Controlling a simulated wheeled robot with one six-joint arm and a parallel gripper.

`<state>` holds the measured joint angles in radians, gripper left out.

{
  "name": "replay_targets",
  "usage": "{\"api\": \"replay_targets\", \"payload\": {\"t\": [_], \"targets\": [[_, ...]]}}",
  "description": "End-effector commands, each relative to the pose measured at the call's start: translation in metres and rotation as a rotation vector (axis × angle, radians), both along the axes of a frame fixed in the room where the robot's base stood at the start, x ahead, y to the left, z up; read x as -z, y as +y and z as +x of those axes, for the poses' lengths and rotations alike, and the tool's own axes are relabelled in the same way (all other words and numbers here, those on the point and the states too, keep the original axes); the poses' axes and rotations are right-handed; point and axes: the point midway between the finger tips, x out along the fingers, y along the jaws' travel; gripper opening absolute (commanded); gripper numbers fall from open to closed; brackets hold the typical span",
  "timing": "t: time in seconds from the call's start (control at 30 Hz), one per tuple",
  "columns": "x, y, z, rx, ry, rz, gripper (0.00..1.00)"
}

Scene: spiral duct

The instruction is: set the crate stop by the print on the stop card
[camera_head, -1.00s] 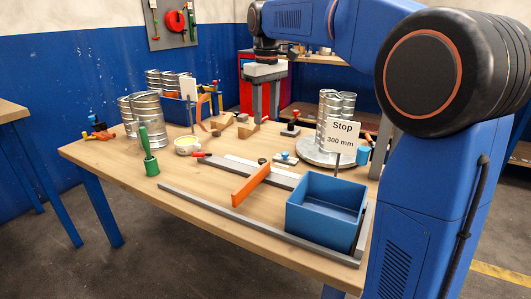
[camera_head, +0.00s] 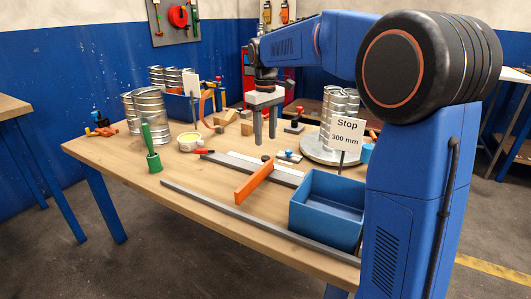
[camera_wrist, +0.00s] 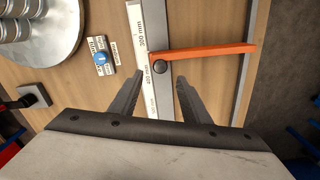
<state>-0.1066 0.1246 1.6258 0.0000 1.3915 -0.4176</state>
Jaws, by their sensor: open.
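The crate stop is an orange bar (camera_head: 253,183) with a black knob (camera_head: 265,158), lying across a pale rail (camera_head: 228,162) on the bench. In the wrist view the orange bar (camera_wrist: 210,50) reaches right from the knob (camera_wrist: 160,66). The rail's scale (camera_wrist: 142,40) has a 300 mm label above the knob; a label beside the knob is hard to read. The stop card (camera_head: 346,132) reads "Stop 300 mm". My gripper (camera_head: 265,139) is open and empty above the rail. Its fingers (camera_wrist: 158,86) point down, one each side of the rail near the knob.
An empty blue crate (camera_head: 325,220) stands at the bench's front right, beside a long grey bar (camera_head: 250,225). A blue-knobbed block (camera_head: 288,157) and a turntable with metal ducts (camera_head: 325,150) are close by.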

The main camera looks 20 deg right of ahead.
Motion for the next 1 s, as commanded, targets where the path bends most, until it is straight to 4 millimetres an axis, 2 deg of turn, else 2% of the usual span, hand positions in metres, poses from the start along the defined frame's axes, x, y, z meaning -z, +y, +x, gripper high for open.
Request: {"api": "replay_targets", "payload": {"t": [0.2,0.4,0.6,0.87,1.0], "targets": [[0.038,0.000,-0.001,0.000,0.002,0.000,0.43],[0.062,0.000,0.000,0.000,0.001,-0.001,0.43],[0.071,0.000,0.000,0.000,0.000,0.000,0.43],[0.072,0.000,0.000,0.000,0.000,0.000,0.43],[0.072,0.000,0.000,0.000,0.000,0.000,0.09]]}}
